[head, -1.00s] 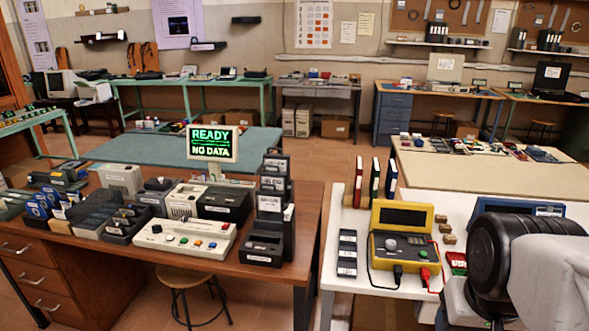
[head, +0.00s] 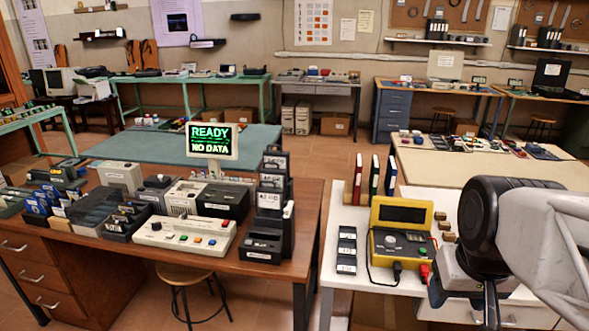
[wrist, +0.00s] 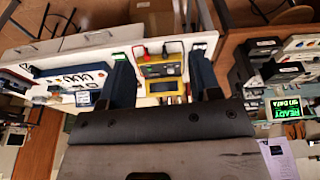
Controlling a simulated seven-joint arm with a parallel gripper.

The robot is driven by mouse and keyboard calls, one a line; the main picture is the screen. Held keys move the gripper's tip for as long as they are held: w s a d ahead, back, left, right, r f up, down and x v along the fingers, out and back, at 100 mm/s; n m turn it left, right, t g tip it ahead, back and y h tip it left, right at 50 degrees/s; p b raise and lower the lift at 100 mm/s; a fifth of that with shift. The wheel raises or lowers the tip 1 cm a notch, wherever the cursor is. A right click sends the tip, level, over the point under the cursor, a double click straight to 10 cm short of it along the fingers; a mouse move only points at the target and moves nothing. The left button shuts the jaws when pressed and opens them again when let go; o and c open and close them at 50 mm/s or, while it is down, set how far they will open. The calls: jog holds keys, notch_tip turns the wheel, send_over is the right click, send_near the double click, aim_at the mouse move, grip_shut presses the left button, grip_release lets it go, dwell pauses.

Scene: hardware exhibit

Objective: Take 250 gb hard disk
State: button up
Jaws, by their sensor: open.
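Several dark drive-like boxes with small white labels stand in a stepped rack (head: 272,192) at the right end of the brown desk. Their labels are too small to read surely, so I cannot tell which is the 250 gb hard disk. My gripper (wrist: 161,62) is open and empty in the wrist view, its two dark fingers apart above the white table. My arm shows at the right of the head view, right of the rack and well apart from it. The fingertips are not clear there.
The yellow meter (head: 401,238) stands on the white table (head: 345,292), with upright red, green and dark books (head: 375,176) behind it. The READY screen (head: 212,140) and a beige button console (head: 184,236) are on the brown desk (head: 285,262). A gap separates desk and table.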

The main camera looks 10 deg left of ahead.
jog(key=w+a+r+n+y, duration=0.1)
jog(key=w+a+r+n, duration=0.2)
jog(key=w, duration=0.6)
jog(key=w+a+r+n, duration=0.1)
jog(key=w+a+r, duration=0.3)
jog(key=w, duration=0.6)
jog(key=n+g+y, duration=0.2)
jog(key=n, duration=0.7)
send_over(280, 147)
jog(key=s+d, duration=1.2)
jog(key=d, duration=0.4)
jog(key=w+a+f+n, duration=0.1)
jog(key=w+a+f, duration=0.2)
jog(key=w+a, duration=0.1)
jog(key=w+a+f+n+y, duration=0.1)
jog(key=w+a+f, duration=0.2)
jog(key=w+a, duration=0.1)
jog(key=w+a+f+n, duration=0.2)
jog(key=w+a+f, duration=0.1)
jog(key=w+a, duration=0.1)
jog(key=shift+w+a+g, duration=0.1)
jog(key=shift+a+g, duration=0.2)
jog(key=shift+a, duration=0.4)
jog(key=shift+w+a+f+y, duration=0.25)
jog(key=shift+a+y, duration=0.05)
jog(key=shift+x, duration=1.3)
jog(key=shift+x, duration=2.55)
